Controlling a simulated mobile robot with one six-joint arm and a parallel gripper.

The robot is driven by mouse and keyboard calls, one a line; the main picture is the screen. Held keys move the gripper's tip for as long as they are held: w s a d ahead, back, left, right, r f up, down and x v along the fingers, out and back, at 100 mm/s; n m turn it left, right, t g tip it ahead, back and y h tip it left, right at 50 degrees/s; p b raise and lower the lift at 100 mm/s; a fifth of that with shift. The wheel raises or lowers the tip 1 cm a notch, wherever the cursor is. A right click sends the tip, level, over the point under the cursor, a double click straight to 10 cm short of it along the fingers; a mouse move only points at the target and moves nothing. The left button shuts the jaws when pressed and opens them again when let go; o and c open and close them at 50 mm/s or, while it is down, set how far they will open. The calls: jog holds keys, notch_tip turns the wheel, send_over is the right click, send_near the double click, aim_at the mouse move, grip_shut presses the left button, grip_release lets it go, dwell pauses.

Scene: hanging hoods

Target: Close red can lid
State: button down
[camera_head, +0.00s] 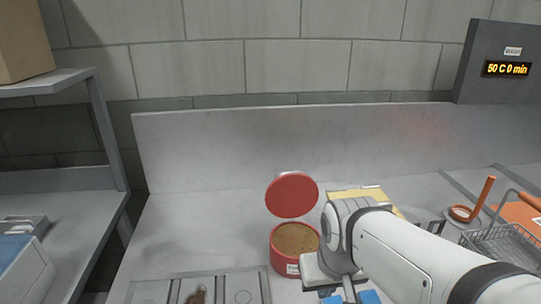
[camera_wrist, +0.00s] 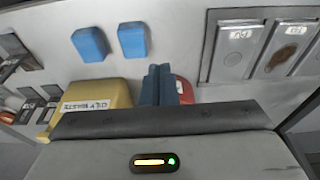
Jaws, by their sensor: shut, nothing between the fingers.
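The red can (camera_head: 291,263) stands on the grey worktop with brown contents inside. Its round red lid (camera_head: 291,195) stands up, tilted open at the can's back edge. In the wrist view a small piece of red (camera_wrist: 185,90), probably the can or its lid, shows right of the fingers. My gripper (camera_wrist: 158,72) has its blue fingers together with nothing between them. In the head view my wrist is just right of the can, and the fingertips cannot be made out clearly. I cannot tell whether the gripper touches the can.
A yellow oily-waste box (camera_wrist: 95,100) stands close by; its top (camera_head: 360,194) shows behind my arm. Two blue blocks (camera_wrist: 90,44) lie on the worktop. Grey lidded compartments (camera_head: 243,290) are at front left. A wire basket (camera_head: 505,245) is at right. The worktop left of the can is clear.

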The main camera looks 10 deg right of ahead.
jog(key=w+r+p, duration=0.2)
jog(key=w+r, duration=0.3)
jog(key=w, duration=0.8)
jog(key=w+r+p, duration=0.3)
jog(key=w+r, duration=0.2)
jog(key=w, duration=0.7)
jog(key=w+r+p, duration=0.2)
jog(key=w+r, duration=0.3)
jog(key=w, duration=0.8)
notch_tip(320, 180, down, 9)
jog(key=s+p, duration=0.1)
jog(key=s, duration=0.1)
jog(key=shift+a+g+p, duration=0.35)
jog(key=shift+g, duration=0.05)
jog(key=shift+r, duration=0.15)
